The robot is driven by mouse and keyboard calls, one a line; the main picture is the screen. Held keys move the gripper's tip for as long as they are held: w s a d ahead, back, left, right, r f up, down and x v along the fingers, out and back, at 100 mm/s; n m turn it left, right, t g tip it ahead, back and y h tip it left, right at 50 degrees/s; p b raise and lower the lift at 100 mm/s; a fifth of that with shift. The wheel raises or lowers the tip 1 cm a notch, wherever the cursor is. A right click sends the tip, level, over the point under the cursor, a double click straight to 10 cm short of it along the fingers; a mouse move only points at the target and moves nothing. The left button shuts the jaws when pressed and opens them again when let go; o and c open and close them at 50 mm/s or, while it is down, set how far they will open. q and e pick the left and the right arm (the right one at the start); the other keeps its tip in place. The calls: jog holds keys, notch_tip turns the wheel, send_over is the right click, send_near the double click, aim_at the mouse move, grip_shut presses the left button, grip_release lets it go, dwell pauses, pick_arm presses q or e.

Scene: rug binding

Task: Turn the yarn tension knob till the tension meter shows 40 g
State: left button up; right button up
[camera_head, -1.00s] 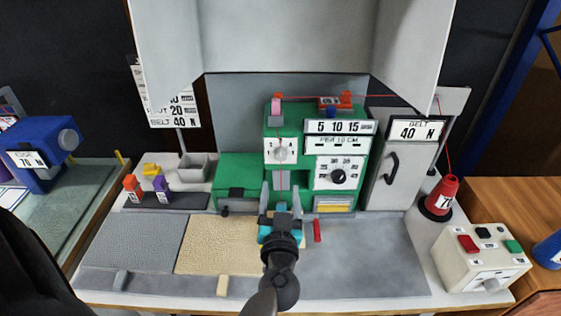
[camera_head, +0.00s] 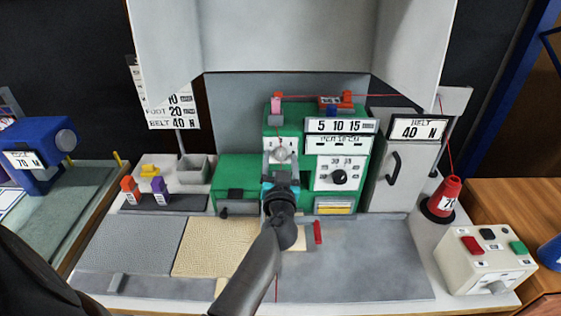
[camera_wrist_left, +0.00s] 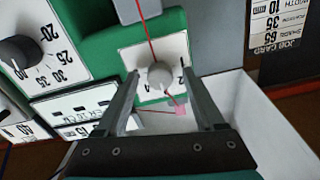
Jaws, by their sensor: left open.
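A pale round knob (camera_head: 280,155) sits on a white dial plate at the left of the green machine (camera_head: 240,172). It also shows in the left wrist view (camera_wrist_left: 160,76), on a plate with partly covered figures. My left gripper (camera_head: 280,163) is in front of this plate. Its open fingers (camera_wrist_left: 159,85) appear on either side of the knob, with gaps visible; contact cannot be told. Red yarn crosses the plate near the knob. I cannot make out a tension reading in grams. My right gripper is not in view.
A black knob (camera_head: 339,177) on a numbered dial is to the right, below a 5 10 15 panel (camera_head: 339,126). A red yarn cone (camera_head: 444,196) and a button box (camera_head: 486,259) stand at the right. A grey bin (camera_head: 192,168) stands at the left.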

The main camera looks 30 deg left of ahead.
pick_arm(q)
jog(key=shift+c, duration=0.2)
grip_shut()
dwell(0.5)
